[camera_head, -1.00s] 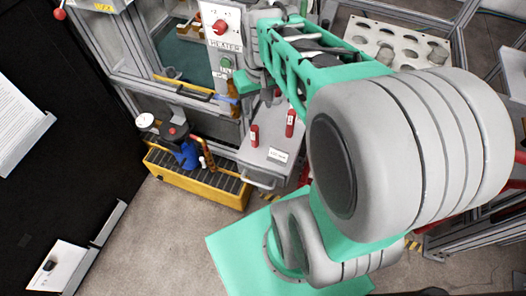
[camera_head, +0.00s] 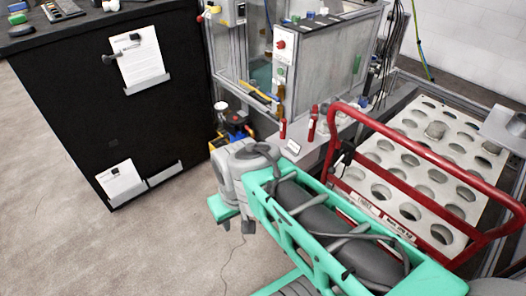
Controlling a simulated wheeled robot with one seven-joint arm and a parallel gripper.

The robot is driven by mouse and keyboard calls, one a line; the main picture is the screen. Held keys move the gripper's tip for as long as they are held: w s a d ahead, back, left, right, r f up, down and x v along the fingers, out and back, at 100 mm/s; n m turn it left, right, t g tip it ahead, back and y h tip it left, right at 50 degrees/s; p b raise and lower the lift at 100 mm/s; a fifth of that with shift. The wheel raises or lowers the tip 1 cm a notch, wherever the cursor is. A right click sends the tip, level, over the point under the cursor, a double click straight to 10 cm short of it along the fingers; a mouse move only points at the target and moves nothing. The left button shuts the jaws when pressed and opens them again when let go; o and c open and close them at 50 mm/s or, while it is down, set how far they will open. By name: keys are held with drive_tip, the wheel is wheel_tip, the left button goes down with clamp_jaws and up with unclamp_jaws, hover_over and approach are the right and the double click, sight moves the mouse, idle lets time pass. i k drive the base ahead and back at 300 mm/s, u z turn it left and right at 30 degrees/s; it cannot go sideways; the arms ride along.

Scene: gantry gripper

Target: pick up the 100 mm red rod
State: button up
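Two red rods stand upright on a small grey shelf (camera_head: 309,152) in the middle of the head view. The left red rod (camera_head: 283,128) looks shorter, and the right red rod (camera_head: 313,123) looks taller. Which one is the 100 mm rod I cannot tell for sure. Both stand free, with nothing gripping them. My teal and grey arm lies across the lower middle, in front of and below the shelf. My gripper's fingers do not show in this view.
A red tubular handle frame (camera_head: 433,156) rises right of the shelf, before a white plate with round holes (camera_head: 415,126). A glazed enclosure (camera_head: 318,70) stands behind the rods. A black cabinet (camera_head: 100,105) is at left. The floor (camera_head: 60,220) at lower left is clear.

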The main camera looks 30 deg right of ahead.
sight(284, 124)
drive_tip(key=u, duration=0.05)
drive_tip(key=i, duration=0.9)
drive_tip(key=u, duration=0.6)
